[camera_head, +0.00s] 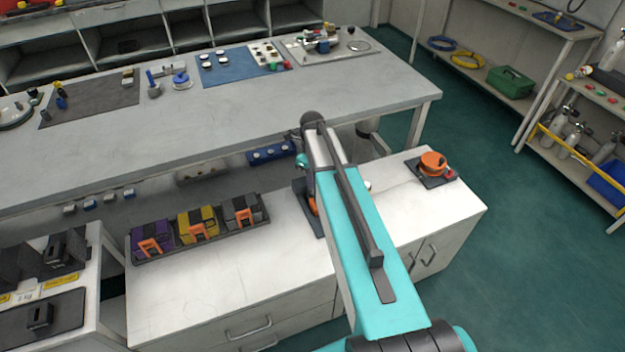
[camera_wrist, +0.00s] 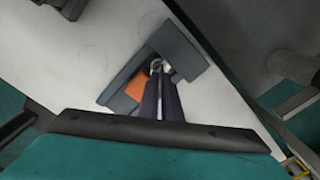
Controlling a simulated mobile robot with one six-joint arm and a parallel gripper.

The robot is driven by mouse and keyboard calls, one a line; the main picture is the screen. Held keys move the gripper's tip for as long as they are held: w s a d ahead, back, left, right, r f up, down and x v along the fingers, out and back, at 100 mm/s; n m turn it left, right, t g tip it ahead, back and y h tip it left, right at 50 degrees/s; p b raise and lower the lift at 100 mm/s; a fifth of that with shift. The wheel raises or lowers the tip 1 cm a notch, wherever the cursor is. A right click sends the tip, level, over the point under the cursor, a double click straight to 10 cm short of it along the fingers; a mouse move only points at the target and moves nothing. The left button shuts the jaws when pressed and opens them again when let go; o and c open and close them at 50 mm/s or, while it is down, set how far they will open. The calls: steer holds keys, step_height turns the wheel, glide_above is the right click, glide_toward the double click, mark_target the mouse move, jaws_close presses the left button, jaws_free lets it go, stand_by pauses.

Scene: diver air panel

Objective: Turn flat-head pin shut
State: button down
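In the wrist view my gripper (camera_wrist: 158,72) shows as two narrow dark fingers close together, reaching into a dark grey bracket-like fixture (camera_wrist: 182,52). A small pale metallic piece (camera_wrist: 157,65) shows at the fingertips; it may be the flat-head pin, but it is too small to tell. I cannot tell whether the fingers grip it. An orange part (camera_wrist: 136,84) lies just left of the fingers, inside the fixture. In the head view my arm hides the gripper and most of this fixture; only a dark plate edge (camera_head: 303,192) and an orange sliver show.
The fixture is on a white cabinet top (camera_head: 285,255). An orange round knob on a dark plate (camera_head: 433,163) stands to the right. A tray with purple, yellow and grey boxes (camera_head: 198,223) stands left. A long grey workbench (camera_head: 230,105) runs behind.

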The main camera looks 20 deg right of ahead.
steer(key=shift+w+r+m, duration=0.15)
steer(key=shift+m, duration=1.45)
steer(key=c, duration=2)
jaws_free()
steer(key=shift+r+b, duration=0.75)
steer(key=shift+r, duration=6.1)
